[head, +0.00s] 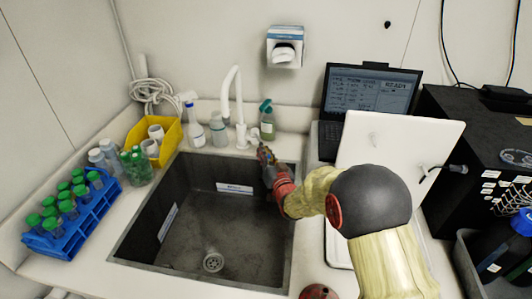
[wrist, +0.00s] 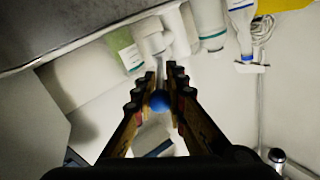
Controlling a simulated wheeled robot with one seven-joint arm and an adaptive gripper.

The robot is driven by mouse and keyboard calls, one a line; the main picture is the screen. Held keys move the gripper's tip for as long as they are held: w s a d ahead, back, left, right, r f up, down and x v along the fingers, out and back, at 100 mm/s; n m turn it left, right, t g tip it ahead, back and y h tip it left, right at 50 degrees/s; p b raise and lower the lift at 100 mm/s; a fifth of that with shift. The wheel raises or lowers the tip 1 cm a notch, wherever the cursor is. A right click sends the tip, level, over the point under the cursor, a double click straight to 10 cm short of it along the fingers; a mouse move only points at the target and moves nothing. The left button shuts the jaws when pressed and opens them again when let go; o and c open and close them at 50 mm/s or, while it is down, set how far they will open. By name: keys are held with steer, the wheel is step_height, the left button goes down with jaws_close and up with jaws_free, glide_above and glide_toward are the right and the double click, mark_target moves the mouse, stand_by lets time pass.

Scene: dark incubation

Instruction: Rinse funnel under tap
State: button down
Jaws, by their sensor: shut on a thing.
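My gripper (head: 265,153) is over the back right corner of the sink (head: 245,262), to the right of and in front of the white tap (head: 238,88). In the wrist view, its fingers (wrist: 160,88) are shut on a small rounded blue thing (wrist: 158,101), seemingly the funnel. Most of it is hidden by the fingers, so its cone and tilt cannot be made out. In the head view, the held thing is too small to make out clearly. The tap is apart from my gripper, and no water is visible.
Wash bottles (head: 194,128) stand left of the tap, and a green spray bottle (head: 267,122) stands right of it, close behind my gripper. A yellow bin (head: 148,138) and blue tube rack (head: 72,228) are at left. A laptop (head: 366,92) is at right. The sink basin is clear.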

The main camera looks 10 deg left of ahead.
steer(key=shift+s+a+m+t+h+b, duration=0.3)
steer(key=shift+a+m+h+b, duration=0.1)
steer(key=shift+a+h+b, duration=0.15)
steer(key=shift+s+a+m+t+h+b, duration=0.15)
steer(key=shift+a+m+t+h+b, duration=0.2)
steer(key=shift+h, duration=0.3)
steer(key=c, duration=1.9)
jaws_free()
steer(key=v, duration=1.2)
